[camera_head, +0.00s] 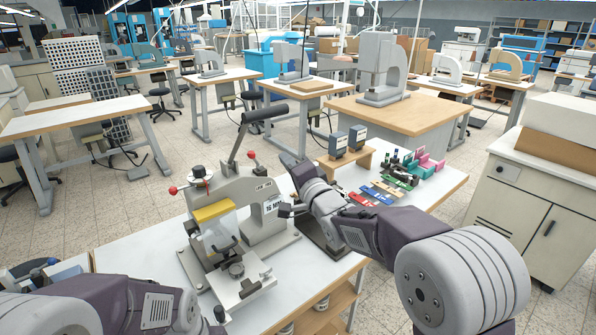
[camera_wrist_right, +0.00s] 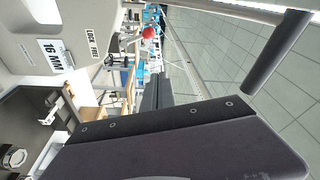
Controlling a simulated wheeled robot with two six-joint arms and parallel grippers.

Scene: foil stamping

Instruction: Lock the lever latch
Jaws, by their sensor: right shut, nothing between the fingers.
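The grey press (camera_head: 236,190) stands on the white table. Its long lever (camera_head: 237,142) rises from the top to a black handle (camera_head: 265,112), which also shows in the wrist view (camera_wrist_right: 277,52).
A second red knob (camera_head: 172,190) is on the press's left. Right of my right arm are small boxes on a wooden stand (camera_head: 346,160), colored strips (camera_head: 378,193) and pink-green items (camera_head: 425,163). A white cabinet (camera_head: 528,195) stands farther right.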

